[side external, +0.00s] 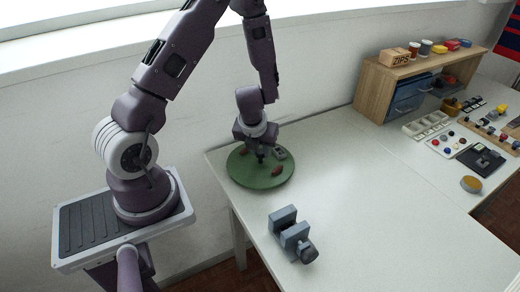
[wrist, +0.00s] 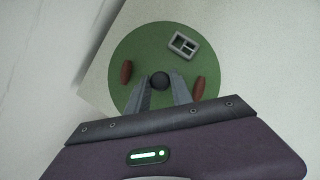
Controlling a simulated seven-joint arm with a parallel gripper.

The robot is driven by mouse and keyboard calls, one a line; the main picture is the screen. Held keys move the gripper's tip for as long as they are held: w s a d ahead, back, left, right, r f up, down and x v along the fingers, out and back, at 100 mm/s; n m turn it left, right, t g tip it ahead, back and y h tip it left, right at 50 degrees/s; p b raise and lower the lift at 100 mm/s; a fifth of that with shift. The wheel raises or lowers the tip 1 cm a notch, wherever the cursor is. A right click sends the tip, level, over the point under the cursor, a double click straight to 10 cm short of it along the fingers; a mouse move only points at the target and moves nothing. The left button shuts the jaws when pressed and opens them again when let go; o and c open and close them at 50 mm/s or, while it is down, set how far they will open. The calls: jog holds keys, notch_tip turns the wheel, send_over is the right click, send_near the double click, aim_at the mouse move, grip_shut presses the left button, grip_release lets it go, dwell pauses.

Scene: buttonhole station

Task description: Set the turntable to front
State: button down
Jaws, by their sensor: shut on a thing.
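The turntable (side external: 245,176) is a round green disc lying on the near left corner of the white table. It also shows in the wrist view (wrist: 135,45). It carries a small grey compartmented block (wrist: 184,44) and two reddish-brown oval pieces, one at the left (wrist: 126,72) and one at the right (wrist: 199,88). A dark round knob (wrist: 160,80) stands on the disc. My gripper (side external: 261,157) is over the disc, pointing down. In the wrist view its fingers (wrist: 161,88) are closed on the dark knob. The fingers partly hide the disc's lower part.
A grey vise-like clamp (side external: 291,235) stands on the table to the right of the disc. A wooden shelf (side external: 378,88) with a blue drawer is at the back. Trays and small parts (side external: 450,140) lie at the far right. The table's middle is clear.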

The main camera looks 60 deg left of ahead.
jog(key=c, duration=1.1)
grip_release()
jog(key=shift+c, duration=0.2)
jog(key=v, duration=0.7)
notch_tip(320, 180, up, 5)
jog(key=n+y, duration=0.1)
jog(key=n, duration=0.3)
send_over(258, 170)
jog(key=s+d+r+n+t+y, duration=0.15)
jog(key=s+r+n, duration=0.25)
jog(key=r+n, duration=0.65)
jog(key=s+d+r+n+h, duration=0.2)
jog(key=s+d+r+n, duration=0.1)
jog(key=s+d+n, duration=0.2)
jog(key=s+d+r+n+h, duration=0.2)
jog(key=s+d+n+h, duration=0.1)
jog(key=s+d+n, duration=0.3)
jog(key=d+n+t, duration=0.1)
jog(key=d, duration=0.1)
jog(key=shift+s+d+r+h, duration=0.3)
jog(key=shift+d+r+h, duration=0.05)
jog(key=shift+r, duration=0.05)
